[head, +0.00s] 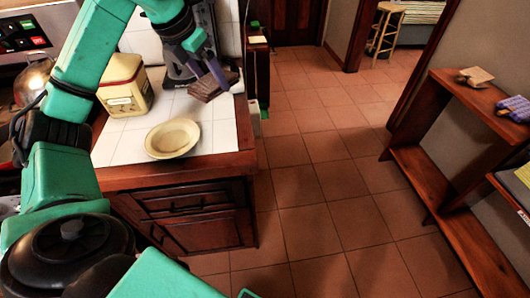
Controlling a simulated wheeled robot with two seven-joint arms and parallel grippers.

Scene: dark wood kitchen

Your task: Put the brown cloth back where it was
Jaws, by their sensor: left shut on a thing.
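My left gripper (213,75) reaches in from the top left and hangs over the right part of the white-tiled counter (110,147). It is shut on the brown cloth (204,90), a dark brown folded-looking piece below and around the fingertips. I cannot tell whether the cloth touches the counter. The arm and fingers hide part of it. My right gripper is out of view.
A yellowish oval bowl (173,138) stands at the counter's front edge, left of the cloth. A yellow canister (125,87) and a dark appliance (177,70) stand behind. A wooden shelf (444,95) with small items stands at right. The tiled floor (315,190) between is clear.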

